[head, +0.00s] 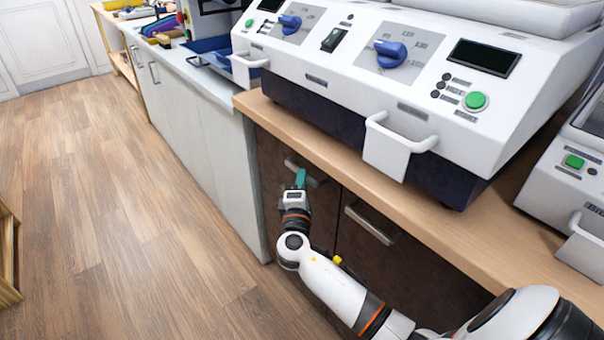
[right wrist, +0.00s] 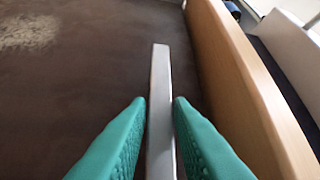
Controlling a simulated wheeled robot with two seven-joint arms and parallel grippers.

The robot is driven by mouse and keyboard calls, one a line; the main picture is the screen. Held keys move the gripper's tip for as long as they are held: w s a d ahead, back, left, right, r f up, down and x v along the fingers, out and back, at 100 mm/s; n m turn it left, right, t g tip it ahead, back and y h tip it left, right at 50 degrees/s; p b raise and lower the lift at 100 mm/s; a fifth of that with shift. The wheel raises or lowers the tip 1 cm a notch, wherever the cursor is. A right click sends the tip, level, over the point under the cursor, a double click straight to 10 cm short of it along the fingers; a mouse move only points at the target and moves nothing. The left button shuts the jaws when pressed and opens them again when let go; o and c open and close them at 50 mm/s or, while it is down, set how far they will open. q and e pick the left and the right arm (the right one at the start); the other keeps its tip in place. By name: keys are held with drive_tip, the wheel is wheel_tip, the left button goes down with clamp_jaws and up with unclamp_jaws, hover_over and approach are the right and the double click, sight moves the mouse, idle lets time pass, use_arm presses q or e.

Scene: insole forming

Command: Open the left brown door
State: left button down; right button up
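The left brown door (head: 323,213) is the dark cabinet front below the wooden counter, and it looks closed. Its silver bar handle (head: 316,181) runs near the top of the door; the bar also shows in the right wrist view (right wrist: 160,75). My right gripper (head: 300,177) is at this handle. In the right wrist view its green fingers (right wrist: 160,105) stand on both sides of the bar, with narrow gaps, so it looks open around the handle. My left gripper is out of view.
A second brown door (head: 400,270) with its own bar handle (head: 370,226) is to the right. The wooden counter (head: 450,240) overhangs both and carries a white machine (head: 440,65). Light grey cabinets (head: 200,120) stand to the left. The wood floor (head: 120,200) before them is clear.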

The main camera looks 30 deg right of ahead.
drive_tip(key=shift+x, duration=1.45)
drive_tip(key=shift+c, duration=0.3)
clamp_jaws()
drive_tip(key=shift+a+f, duration=0.1)
